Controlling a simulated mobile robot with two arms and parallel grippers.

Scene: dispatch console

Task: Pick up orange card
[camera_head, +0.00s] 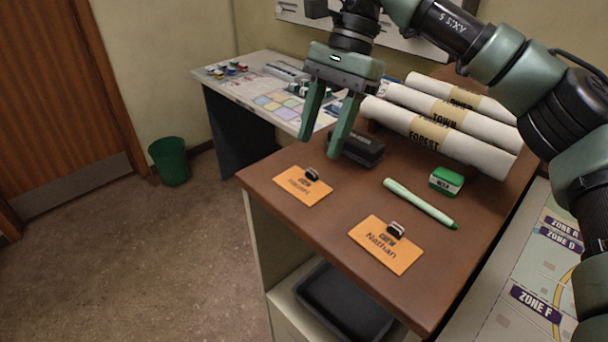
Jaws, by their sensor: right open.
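Two orange cards lie flat on the brown desk top. One orange card (292,190) is near the desk's left corner, with a black clip on its upper edge and small print that I cannot read for sure. The other orange card (374,251), nearer the front edge, reads "Nathan" and also has a black clip. My right gripper (324,140) is open and empty, with its fingers pointing down. It is above and behind the left card, apart from both cards. My left gripper is not in view.
A black box (362,151) sits close behind the right gripper. A light green marker (420,203) and a green block (446,180) lie right of the cards. Rolled maps (440,135) lie at the back. A black tray (342,306) is below the desk top.

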